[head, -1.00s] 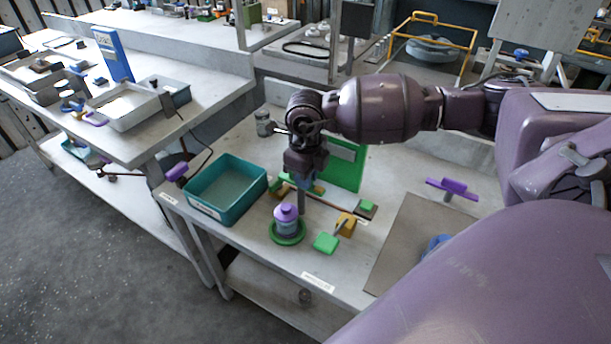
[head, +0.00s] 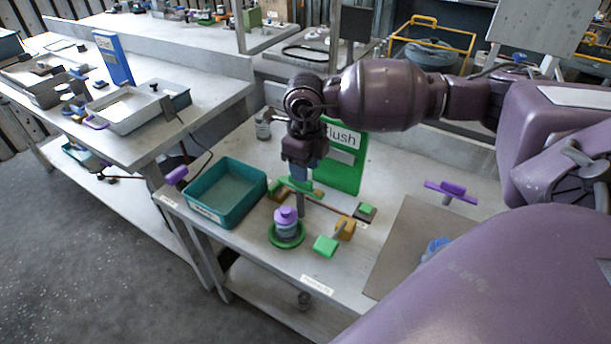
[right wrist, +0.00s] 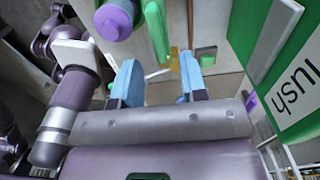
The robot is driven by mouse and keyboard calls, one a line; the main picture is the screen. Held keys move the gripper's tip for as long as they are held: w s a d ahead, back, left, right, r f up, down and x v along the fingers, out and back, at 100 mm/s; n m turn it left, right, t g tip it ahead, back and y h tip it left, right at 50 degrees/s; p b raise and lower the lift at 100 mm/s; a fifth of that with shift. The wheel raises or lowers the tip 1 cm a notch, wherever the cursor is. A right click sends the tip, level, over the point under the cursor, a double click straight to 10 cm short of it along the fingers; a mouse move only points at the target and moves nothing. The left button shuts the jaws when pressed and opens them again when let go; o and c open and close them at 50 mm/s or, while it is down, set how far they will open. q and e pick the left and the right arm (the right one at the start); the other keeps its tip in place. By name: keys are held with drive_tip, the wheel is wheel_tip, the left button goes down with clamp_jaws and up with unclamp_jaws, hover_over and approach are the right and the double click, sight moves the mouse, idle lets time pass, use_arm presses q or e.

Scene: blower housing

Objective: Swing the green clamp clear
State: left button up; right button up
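My right gripper (head: 305,176) points down over the bench, just above a long green bar (head: 290,183) with ochre blocks near its ends. This bar looks like the green clamp, but I cannot be sure. In the right wrist view the blue fingers (right wrist: 160,82) stand apart with nothing gripped between them. A green bar (right wrist: 156,30) shows beyond them, beside a purple round part (right wrist: 117,18). A purple-lidded jar (head: 286,222) stands on a green round base. A green block (head: 326,245) sits beside an ochre block (head: 346,229).
A teal bin (head: 226,192) stands left of the gripper. A green sign (head: 345,165) stands upright close behind it. A green-topped dark block (head: 365,211) is to the right, near a grey mat (head: 405,250) and a purple handle (head: 452,189). The bench front edge is near.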

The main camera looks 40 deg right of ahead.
wheel_tip(320, 180, up, 6)
drive_tip(key=shift+f, duration=0.15)
drive_tip(key=shift+r, duration=0.55)
